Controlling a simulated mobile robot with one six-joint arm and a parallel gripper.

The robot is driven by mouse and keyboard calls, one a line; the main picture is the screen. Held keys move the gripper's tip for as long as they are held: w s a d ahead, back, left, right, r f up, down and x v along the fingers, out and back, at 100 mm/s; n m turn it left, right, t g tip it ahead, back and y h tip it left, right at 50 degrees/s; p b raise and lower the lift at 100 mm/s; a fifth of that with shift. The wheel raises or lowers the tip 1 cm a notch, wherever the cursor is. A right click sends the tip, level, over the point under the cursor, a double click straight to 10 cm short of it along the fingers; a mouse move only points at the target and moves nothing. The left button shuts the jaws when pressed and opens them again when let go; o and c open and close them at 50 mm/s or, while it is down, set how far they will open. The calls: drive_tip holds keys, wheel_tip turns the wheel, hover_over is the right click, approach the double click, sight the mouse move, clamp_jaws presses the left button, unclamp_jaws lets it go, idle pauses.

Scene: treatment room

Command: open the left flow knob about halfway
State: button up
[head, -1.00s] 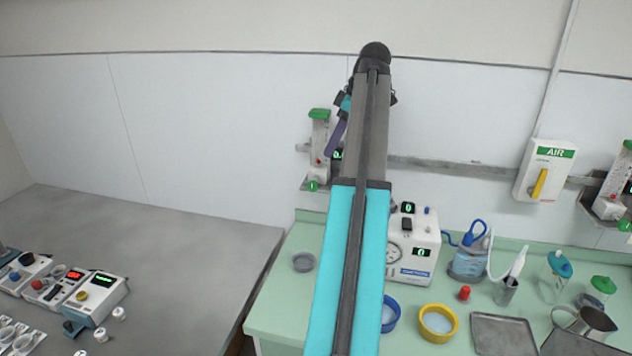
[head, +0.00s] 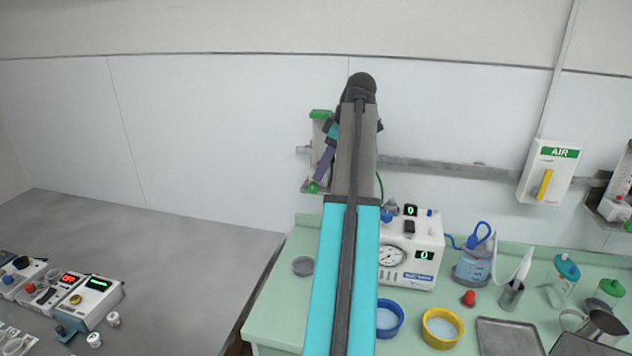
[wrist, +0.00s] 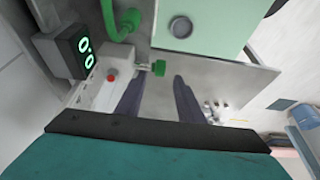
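The left flow knob (head: 313,187) is a small green knob at the bottom of the left wall flowmeter (head: 319,132). In the wrist view the green knob (wrist: 158,68) sticks out on a short stem from the pale flowmeter body (wrist: 100,92), which has a red button. My gripper (wrist: 158,84) is open and empty. The knob appears just beyond the fingertips, in line with the gap between them; I see no contact. In the head view my gripper (head: 322,166) is just above the knob, and my arm hides part of the flowmeter.
A dark display (wrist: 80,50) with green digits and a green hose (wrist: 112,22) sit beside the flowmeter. Below, a green counter (head: 280,310) holds a white gauge unit (head: 412,262), blue and yellow bowls and a jar. An AIR box (head: 549,172) hangs right. Wall to the left is clear.

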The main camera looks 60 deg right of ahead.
sight(315, 183)
drive_tip(key=shift+p+x, duration=0.6)
drive_tip(key=shift+x, duration=2)
